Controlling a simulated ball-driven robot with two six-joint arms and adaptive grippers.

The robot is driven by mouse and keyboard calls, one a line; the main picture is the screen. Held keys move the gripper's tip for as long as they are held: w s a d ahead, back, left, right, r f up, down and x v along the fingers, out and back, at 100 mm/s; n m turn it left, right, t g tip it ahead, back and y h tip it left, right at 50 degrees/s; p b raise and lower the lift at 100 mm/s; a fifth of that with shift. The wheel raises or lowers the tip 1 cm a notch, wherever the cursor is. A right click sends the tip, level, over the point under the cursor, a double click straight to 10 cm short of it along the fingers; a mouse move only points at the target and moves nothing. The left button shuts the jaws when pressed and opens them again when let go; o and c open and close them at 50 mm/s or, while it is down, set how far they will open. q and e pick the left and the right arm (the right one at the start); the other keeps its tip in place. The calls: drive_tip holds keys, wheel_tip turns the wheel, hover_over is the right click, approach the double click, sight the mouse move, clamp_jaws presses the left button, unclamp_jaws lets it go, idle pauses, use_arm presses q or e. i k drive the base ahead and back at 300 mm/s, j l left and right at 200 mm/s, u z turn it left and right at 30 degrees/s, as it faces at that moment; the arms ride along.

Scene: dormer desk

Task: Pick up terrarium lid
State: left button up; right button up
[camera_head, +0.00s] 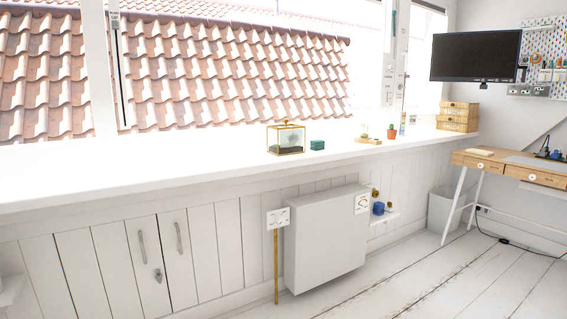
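A small glass terrarium (287,140) with brass-coloured edges stands on the white window ledge, near the middle of the view. Its lid (287,125) appears to be on top, with a small knob at its peak. Dark and pale contents show through the glass. Neither of my grippers is in view.
A wooden tray (368,140), a small potted cactus (391,133) and stacked wooden boxes (458,117) are further right. The ledge (130,170) is clear on the left. A desk (515,170) stands at right; the floor (450,285) in front is open.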

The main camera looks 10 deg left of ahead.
sight(285, 120)
drive_tip(key=i+l+u, duration=0.15)
drive_tip(key=i+u, duration=0.15)
drive_tip(key=i, duration=0.3)
drive_tip(key=i+j+u, duration=0.1)
drive_tip(key=i, duration=0.45)
